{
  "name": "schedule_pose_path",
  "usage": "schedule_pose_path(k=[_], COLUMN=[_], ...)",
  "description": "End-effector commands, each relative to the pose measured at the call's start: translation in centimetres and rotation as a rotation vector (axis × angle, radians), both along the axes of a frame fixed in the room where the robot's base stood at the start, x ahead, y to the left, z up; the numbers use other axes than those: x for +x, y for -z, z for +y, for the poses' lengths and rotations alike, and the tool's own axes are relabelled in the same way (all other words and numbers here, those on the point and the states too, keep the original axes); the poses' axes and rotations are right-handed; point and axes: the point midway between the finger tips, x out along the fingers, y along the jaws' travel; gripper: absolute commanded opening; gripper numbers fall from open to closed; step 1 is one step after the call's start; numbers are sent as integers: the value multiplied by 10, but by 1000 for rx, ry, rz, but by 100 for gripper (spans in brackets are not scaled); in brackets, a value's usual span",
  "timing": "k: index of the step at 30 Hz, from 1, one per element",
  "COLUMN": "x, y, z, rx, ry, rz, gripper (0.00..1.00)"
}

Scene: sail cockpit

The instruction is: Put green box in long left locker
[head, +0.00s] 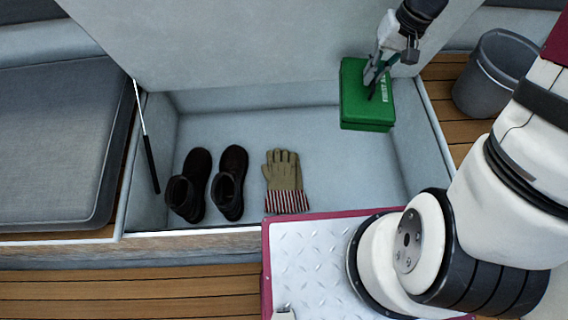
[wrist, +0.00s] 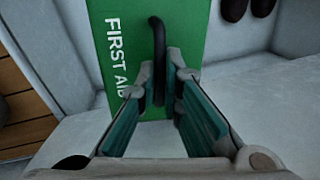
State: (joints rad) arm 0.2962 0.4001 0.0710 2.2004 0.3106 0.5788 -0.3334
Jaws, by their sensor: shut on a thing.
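The green box (head: 366,112) is a first aid case with white lettering and a black handle. My gripper (head: 376,78) is shut on its handle and holds it over the right part of the open locker (head: 330,155). In the wrist view, the green box (wrist: 128,40) fills the upper middle, and the fingers of my gripper (wrist: 165,95) are around the black handle. The box looks held above the locker floor; its exact height is hard to tell. The locker lid (head: 230,45) stands raised behind.
A pair of dark boots (head: 231,180) and a beige glove with a striped cuff (head: 284,180) lie in the locker's left and middle. The right locker floor is clear. A lid strut (head: 146,140) stands at left. A grey bucket (head: 490,75) stands on the deck at right.

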Motion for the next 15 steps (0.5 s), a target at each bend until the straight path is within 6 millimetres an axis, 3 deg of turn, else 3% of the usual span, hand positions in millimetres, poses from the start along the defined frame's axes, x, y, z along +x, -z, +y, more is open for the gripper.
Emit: schedule_pose_path(k=[1,6,12,15], x=[-1,-15,-48,-66], y=[36,121,213,247], z=[-14,-51,-89,-101], rx=[2,2,4,4], ry=[46,195,378,450], rz=[7,9,8,6], gripper=[0,0,0,0])
